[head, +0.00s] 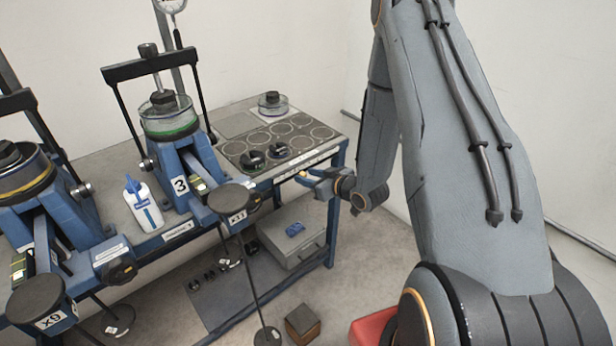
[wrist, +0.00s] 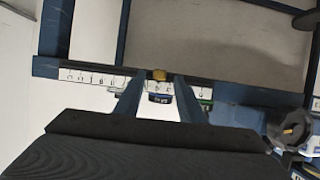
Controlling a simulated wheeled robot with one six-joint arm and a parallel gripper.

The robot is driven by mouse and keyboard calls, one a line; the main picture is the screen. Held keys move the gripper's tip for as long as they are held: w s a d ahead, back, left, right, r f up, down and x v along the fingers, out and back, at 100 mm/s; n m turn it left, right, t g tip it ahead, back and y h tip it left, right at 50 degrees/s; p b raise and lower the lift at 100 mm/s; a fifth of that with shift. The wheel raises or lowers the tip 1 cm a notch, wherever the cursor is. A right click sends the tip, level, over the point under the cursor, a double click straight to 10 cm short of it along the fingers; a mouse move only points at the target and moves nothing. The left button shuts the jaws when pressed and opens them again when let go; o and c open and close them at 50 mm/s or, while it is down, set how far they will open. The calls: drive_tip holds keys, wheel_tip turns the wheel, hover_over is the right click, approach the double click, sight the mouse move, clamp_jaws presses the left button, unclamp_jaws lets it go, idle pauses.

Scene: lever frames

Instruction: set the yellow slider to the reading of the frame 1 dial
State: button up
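The yellow slider (wrist: 159,74) is a small brass-yellow block on a white marked scale strip (wrist: 92,77) in the wrist view. The strip runs along a dark blue rail. My gripper (wrist: 159,82) is open, with one fingertip on each side of the slider and a gap to each. In the head view my gripper (head: 312,178) is at the table's right front edge, by the scale (head: 312,160). A round dial (head: 172,4) on a post is cut off by the top edge, and its reading cannot be read. No frame marked 1 can be made out.
A blue lever frame marked 3 (head: 180,184) stands mid-table, with another (head: 62,205) at the left. A white bottle (head: 143,204) stands between them. A panel with round recesses (head: 290,140) lies behind the scale. A grey case (head: 290,232) is under the table. A black knob (wrist: 289,129) is right of my gripper.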

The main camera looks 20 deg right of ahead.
drive_tip(key=b+v, duration=0.1)
drive_tip(key=v, duration=0.6)
drive_tip(key=shift+b, duration=0.35)
drive_tip(key=shift+r, duration=0.15)
drive_tip(key=s+a+r+m+g+h, duration=0.2)
drive_tip(key=s+r+g, duration=0.3)
drive_tip(key=s, duration=0.5)
drive_tip(key=s+a+r+m+g+h, duration=0.2)
drive_tip(key=s+r+g, duration=0.4)
drive_tip(key=s, duration=0.5)
drive_tip(key=a+r+h, duration=0.1)
drive_tip(key=a, duration=0.1)
drive_tip(key=shift+a, duration=0.3)
drive_tip(key=shift+w+d+r, duration=0.1)
